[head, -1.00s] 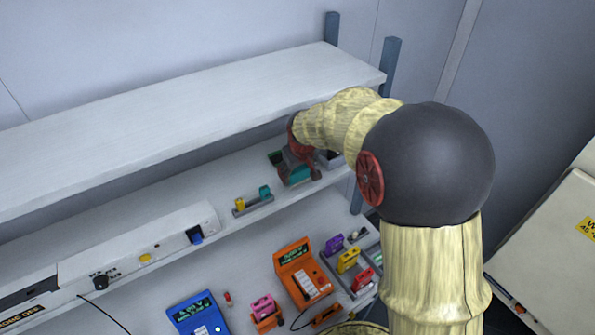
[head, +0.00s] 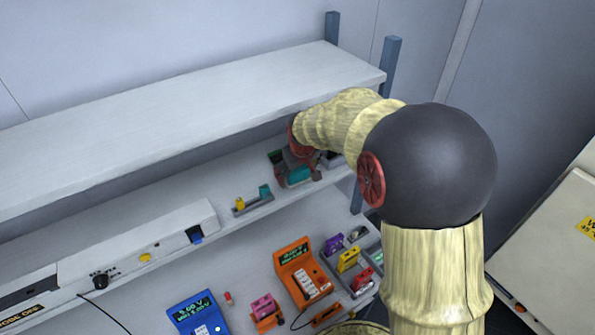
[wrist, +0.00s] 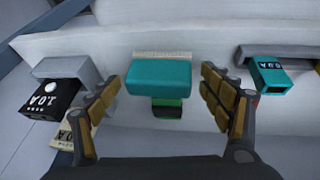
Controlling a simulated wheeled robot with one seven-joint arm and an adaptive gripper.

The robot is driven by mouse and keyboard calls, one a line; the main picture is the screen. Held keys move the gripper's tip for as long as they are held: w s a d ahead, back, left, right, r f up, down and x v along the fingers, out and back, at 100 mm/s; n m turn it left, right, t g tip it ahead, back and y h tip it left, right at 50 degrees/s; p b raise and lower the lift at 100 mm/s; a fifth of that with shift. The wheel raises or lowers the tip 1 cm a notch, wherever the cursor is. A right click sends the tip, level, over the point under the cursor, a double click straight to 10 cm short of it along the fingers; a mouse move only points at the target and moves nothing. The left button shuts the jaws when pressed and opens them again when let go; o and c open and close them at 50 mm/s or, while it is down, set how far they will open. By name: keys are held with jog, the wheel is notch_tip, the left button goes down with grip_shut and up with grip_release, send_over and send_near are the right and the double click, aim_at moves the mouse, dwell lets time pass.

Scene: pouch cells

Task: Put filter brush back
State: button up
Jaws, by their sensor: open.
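A teal block (wrist: 158,75) with a green part below it is at the middle of the wrist view. It looks like the filter brush, but I cannot read a label that says so. In the head view the teal block (head: 299,176) is on the middle shelf, under my wrist. My gripper (wrist: 164,88) is open, with one finger on each side of the block and a visible gap at both sides. In the head view my gripper (head: 297,168) partly hides the block's surroundings. What supports the block is not clear.
A black block marked 1.0 A (wrist: 52,98) sits in a grey holder at left in the wrist view. Another teal block (wrist: 270,76) is at right. The upper shelf (head: 190,110) overhangs my gripper. Orange (head: 303,272) and blue (head: 200,315) meters stand below.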

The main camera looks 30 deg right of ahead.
aim_at(298, 172)
jog(key=v, duration=0.3)
jog(key=shift+s+a, duration=0.1)
jog(key=shift+s, duration=0.15)
jog(key=s+a, duration=0.4)
jog(key=s, duration=0.6)
jog(key=s+a+r+y, duration=0.1)
jog(key=s+a+r, duration=0.4)
jog(key=s, duration=0.3)
jog(key=s+a+r+t, duration=0.1)
jog(key=s+a+r, duration=0.5)
jog(key=s, duration=0.2)
jog(key=shift+s+a+r+y+b, duration=0.2)
jog(key=shift+s+a+y+b, duration=0.1)
jog(key=shift+a+y, duration=0.1)
